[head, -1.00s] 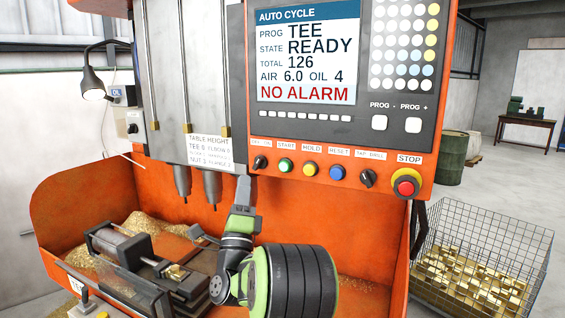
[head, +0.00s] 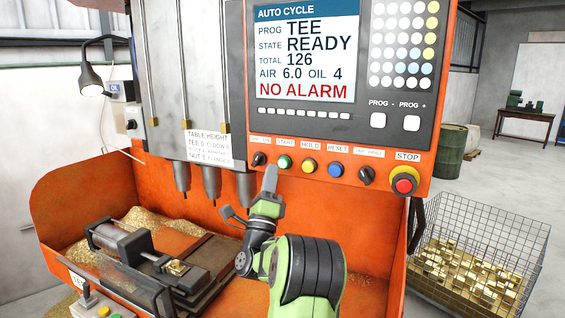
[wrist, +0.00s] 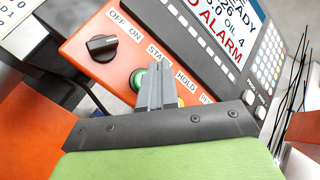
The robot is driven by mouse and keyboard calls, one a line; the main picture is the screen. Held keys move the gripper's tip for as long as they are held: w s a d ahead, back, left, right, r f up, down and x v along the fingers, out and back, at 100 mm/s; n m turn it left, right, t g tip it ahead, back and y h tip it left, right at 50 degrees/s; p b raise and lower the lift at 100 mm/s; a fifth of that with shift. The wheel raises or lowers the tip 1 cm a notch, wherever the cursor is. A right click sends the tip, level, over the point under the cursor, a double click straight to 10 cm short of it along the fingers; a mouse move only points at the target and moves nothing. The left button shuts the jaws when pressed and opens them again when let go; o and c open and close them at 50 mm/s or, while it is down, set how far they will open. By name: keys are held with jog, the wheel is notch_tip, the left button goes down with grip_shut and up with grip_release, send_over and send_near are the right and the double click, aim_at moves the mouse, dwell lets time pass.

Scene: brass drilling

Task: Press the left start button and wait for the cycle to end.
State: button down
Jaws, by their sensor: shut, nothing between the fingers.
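The green START button (head: 284,162) is on the orange control panel, between a black selector knob (head: 258,159) and the yellow HOLD button (head: 308,165). My gripper (head: 270,170) is shut and empty, its tip pointing up just below and left of START in the head view. In the wrist view the closed fingers (wrist: 157,80) cover part of the green button (wrist: 139,78); I cannot tell whether they touch it. The screen (head: 304,50) reads AUTO CYCLE, PROG TEE, STATE READY, TOTAL 126, NO ALARM.
A blue RESET button (head: 335,170), another knob and the red STOP button (head: 404,186) lie right of HOLD. Drill spindles (head: 212,184) hang left of my gripper, above a clamp fixture (head: 130,245). A small button box (head: 90,303) shows at bottom left. A wire basket (head: 480,255) stands right.

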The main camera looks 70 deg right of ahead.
aim_at(283, 163)
jog(key=shift+d, duration=1.3)
jog(key=shift+d, duration=0.1)
dwell(0.9)
jog(key=shift+d, duration=0.3)
